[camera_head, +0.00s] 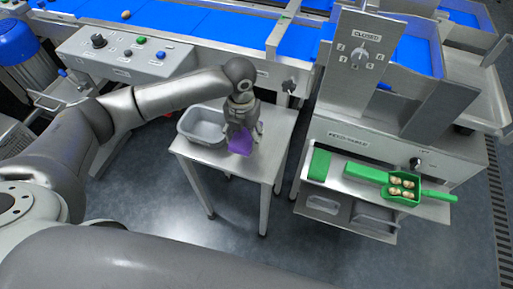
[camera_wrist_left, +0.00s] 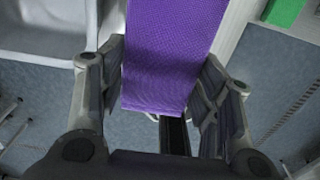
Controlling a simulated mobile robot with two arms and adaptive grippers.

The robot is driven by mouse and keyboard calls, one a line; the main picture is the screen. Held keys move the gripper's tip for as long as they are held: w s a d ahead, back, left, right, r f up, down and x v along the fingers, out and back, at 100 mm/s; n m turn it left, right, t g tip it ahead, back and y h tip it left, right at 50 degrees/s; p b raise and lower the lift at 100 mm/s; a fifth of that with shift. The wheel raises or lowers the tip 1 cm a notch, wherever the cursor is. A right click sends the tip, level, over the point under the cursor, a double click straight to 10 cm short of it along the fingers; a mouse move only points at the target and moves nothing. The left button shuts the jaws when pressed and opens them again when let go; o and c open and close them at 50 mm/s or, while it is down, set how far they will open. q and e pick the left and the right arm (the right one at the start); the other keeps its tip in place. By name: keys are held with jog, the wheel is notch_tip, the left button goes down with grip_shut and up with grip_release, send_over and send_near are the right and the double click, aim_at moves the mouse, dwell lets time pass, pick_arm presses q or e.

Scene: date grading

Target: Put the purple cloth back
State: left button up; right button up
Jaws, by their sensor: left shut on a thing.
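The purple cloth (camera_head: 241,143) hangs below my left gripper (camera_head: 242,132), over the small metal side table (camera_head: 262,168). In the left wrist view the cloth (camera_wrist_left: 172,50) lies between the two fingers of my left gripper (camera_wrist_left: 165,95), which is shut on it. Whether the cloth's lower edge touches the tabletop cannot be told. A grey tub (camera_head: 187,138) stands on the table just left of the gripper, and its corner shows in the left wrist view (camera_wrist_left: 45,52). My right gripper is not in view.
Right of the table, a metal shelf (camera_head: 335,200) holds a green block (camera_head: 319,165) and a green divided tray (camera_head: 383,178) with several dates. A control panel (camera_head: 105,62) and blue conveyor (camera_head: 190,18) lie behind. Floor shows between table and shelf.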

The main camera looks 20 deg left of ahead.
aim_at(256, 156)
pick_arm(q)
jog(key=d+f, duration=0.1)
jog(key=f, duration=0.1)
jog(key=d+f, duration=0.1)
jog(key=shift+w+d+f, duration=0.4)
jog(key=f, duration=0.1)
jog(key=f+p, duration=0.1)
jog(key=f, duration=0.1)
jog(key=shift+d+f, duration=0.1)
jog(key=shift+d, duration=0.2)
jog(key=shift+w+f, duration=0.1)
jog(key=shift+f, duration=0.2)
jog(key=shift+f, duration=0.15)
jog(key=o, duration=1)
notch_tip(256, 156, up, 12)
jog(key=shift+r+b, duration=0.2)
jog(key=shift+b, duration=0.4)
